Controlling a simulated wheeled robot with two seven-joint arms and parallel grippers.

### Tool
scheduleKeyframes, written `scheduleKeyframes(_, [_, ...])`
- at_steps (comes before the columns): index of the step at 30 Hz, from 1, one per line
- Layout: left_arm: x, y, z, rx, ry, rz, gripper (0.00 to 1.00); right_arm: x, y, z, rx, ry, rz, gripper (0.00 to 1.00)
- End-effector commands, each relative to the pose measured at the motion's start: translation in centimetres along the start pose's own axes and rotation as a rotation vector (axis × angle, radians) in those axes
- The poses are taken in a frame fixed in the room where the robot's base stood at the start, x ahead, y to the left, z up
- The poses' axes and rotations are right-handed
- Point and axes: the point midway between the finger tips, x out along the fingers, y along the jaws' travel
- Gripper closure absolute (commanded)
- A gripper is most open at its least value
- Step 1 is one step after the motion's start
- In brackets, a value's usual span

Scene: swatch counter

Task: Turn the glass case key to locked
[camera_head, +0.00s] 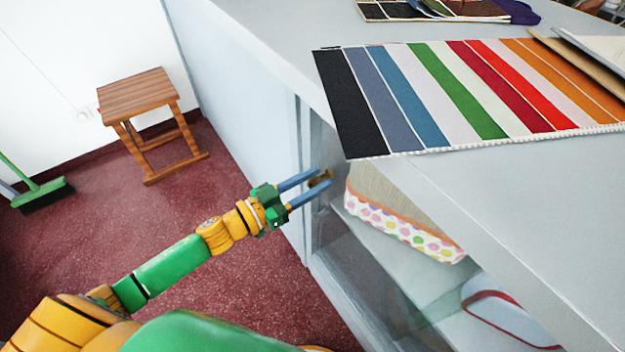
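The key (319,179) is a small brass-coloured piece on the left part of the case front, partly hidden by my gripper. The glass case (375,270) is the grey counter's front, with shelves behind glass. My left gripper (321,179) has two blue fingers, spread apart, one above and one below the key. I cannot tell whether they touch it. Which way the key is turned is too small to tell. My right gripper is not in view.
A striped colour swatch sheet (465,95) lies on the counter top (510,190) and overhangs its edge. Inside the case are a dotted box (405,232) and a white, red-edged item (505,315). A wooden stool (140,97) and a green broom (42,193) stand on the red floor at left.

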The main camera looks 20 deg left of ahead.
Motion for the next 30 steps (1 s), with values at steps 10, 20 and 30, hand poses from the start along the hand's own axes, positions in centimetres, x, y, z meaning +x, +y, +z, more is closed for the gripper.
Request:
scheduleKeyframes(10, [-0.04, 0.0, 0.03, 0.0, -0.001, 0.0, 1.0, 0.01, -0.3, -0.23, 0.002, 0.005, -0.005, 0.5])
scheduleKeyframes(20, [-0.04, 0.0, -0.02, 0.046, -0.001, -0.001, 1.0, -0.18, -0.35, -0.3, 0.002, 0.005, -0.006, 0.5])
scheduleKeyframes(30, [-0.04, 0.07, -0.06, 0.294, -0.001, -0.001, 1.0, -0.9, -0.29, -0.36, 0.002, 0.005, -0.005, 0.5])
